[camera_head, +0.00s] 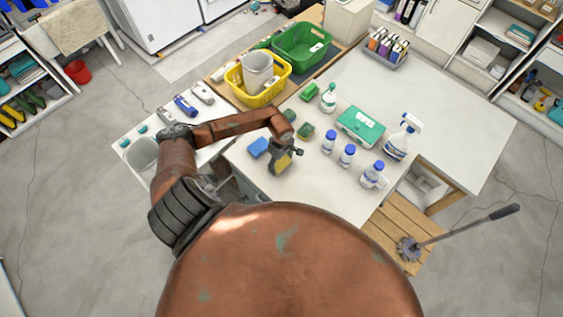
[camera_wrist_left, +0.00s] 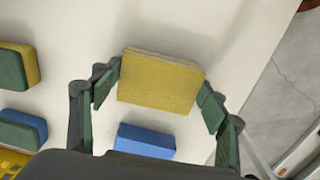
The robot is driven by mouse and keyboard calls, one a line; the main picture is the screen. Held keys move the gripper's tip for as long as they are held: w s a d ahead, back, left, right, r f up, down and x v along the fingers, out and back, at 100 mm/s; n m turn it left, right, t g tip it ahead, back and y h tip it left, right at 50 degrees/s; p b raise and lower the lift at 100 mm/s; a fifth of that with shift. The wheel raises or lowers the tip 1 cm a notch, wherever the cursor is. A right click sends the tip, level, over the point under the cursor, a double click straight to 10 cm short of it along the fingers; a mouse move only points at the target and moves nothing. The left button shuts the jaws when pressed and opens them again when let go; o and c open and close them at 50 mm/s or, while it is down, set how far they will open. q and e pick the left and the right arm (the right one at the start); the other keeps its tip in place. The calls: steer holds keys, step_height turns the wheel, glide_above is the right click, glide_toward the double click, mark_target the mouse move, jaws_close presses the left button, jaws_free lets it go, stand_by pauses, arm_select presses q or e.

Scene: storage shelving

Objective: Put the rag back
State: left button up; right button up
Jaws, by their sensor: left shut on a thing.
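My left gripper (camera_head: 281,160) is above the white table, shut on a yellow block-shaped rag or sponge (camera_wrist_left: 160,82). In the left wrist view the two fingers press its left and right ends. In the head view the yellow piece (camera_head: 284,163) shows at the fingertips, partly covered by the gripper. A blue block (camera_head: 258,147) lies on the table just left of the gripper. It also shows in the left wrist view (camera_wrist_left: 146,139), partly hidden by the gripper body. My right gripper is not in view.
Green sponges (camera_head: 305,130) lie just beyond the gripper. Several blue-capped bottles (camera_head: 347,155), a spray bottle (camera_head: 401,139) and a green-lidded box (camera_head: 361,126) stand to the right. A yellow basket (camera_head: 258,98) and a green basket (camera_head: 302,47) stand at the back.

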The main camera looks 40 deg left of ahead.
mark_target(281, 163)
arm_select(q)
steer(key=o, duration=1.1)
steer(key=shift+f, duration=0.1)
steer(key=shift+r, duration=0.45)
step_height(281, 163, up, 11)
steer(key=b, duration=0.2)
steer(key=shift+r+b, duration=0.2)
steer(key=shift+b, duration=0.15)
